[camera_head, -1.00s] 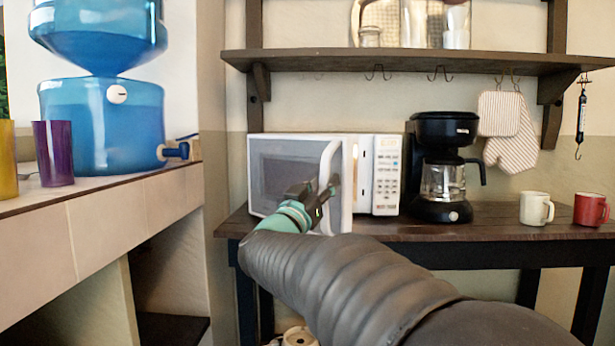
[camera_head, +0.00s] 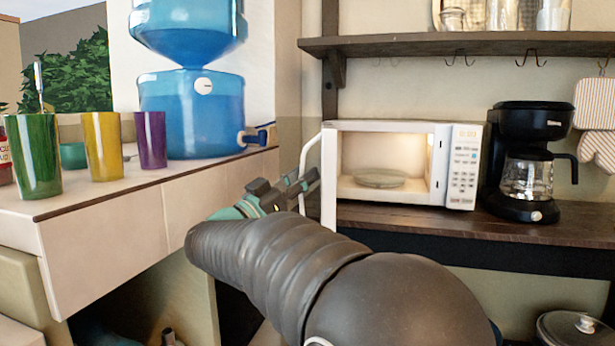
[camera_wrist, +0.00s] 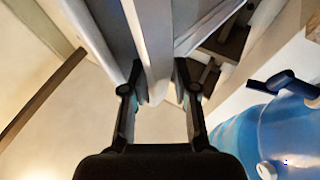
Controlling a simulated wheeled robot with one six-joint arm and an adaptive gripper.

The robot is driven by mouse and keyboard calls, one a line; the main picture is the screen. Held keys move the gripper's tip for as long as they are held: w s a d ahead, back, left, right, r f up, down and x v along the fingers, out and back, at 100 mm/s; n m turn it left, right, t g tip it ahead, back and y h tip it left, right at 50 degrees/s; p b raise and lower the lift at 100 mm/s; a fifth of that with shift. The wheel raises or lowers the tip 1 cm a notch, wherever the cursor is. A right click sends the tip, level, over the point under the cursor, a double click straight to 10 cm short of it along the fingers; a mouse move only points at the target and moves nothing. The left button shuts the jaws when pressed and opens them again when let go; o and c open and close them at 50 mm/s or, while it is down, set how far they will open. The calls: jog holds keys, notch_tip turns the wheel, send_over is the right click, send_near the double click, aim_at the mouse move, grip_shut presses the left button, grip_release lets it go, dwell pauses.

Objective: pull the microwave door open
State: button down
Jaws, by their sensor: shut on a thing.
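The white microwave (camera_head: 463,190) stands on the dark wooden table, its lit inside and glass turntable plate (camera_head: 380,178) in full view. Its door (camera_head: 329,172) is swung wide open at the left and shows nearly edge-on. The curved white handle (camera_head: 305,156) is on the door's left side. My gripper (camera_head: 305,183) is at the lower part of the handle. In the wrist view, my gripper (camera_wrist: 158,82) has a finger on each side of the pale handle bar (camera_wrist: 153,45) and is shut on it. The fingertips' exact contact is partly hidden.
A coffee maker (camera_head: 527,165) stands right of the microwave. A shelf (camera_head: 440,45) with hooks hangs above. At left, a counter (camera_head: 110,225) holds a blue water dispenser (camera_head: 190,110) and several cups, close to my gripper. A lidded pot (camera_head: 575,328) is low at right.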

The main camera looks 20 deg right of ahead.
jog(key=shift+w+a, duration=0.1)
jog(key=shift+a, duration=0.1)
jog(key=c, duration=0.8)
grip_release()
jog(key=shift+c, duration=0.2)
jog(key=v, duration=0.7)
jog(key=shift+a, duration=0.3)
jog(key=shift+f, duration=0.1)
